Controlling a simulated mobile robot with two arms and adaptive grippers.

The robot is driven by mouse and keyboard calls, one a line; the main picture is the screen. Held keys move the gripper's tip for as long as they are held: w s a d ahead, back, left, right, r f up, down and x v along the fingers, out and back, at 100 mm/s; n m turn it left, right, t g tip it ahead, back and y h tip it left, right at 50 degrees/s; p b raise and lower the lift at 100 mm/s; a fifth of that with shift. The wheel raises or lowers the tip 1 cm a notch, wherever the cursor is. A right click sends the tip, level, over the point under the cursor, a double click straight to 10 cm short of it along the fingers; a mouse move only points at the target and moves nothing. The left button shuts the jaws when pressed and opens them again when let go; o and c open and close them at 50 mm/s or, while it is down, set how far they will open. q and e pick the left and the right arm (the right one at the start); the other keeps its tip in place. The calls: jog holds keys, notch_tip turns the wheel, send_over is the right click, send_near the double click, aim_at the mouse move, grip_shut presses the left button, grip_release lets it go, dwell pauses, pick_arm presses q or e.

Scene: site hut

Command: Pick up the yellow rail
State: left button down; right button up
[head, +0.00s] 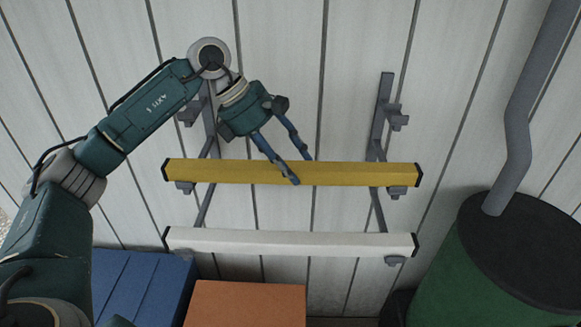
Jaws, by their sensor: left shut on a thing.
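The yellow rail (360,173) is a long bar with black end caps. My right gripper is not in view.
A white rail (290,241) lies on the lower rack arms, parallel below the yellow one. A blue box (140,285) and an orange-brown box (245,305) stand below. A green stove-like drum (455,275) with a grey pipe (520,120) stands at right. The wall is ribbed white panelling.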

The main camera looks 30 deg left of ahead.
aim_at(291, 162)
pick_arm(q)
notch_tip(291, 162, up, 20)
jog(key=b, duration=0.2)
jog(key=shift+f, duration=0.25)
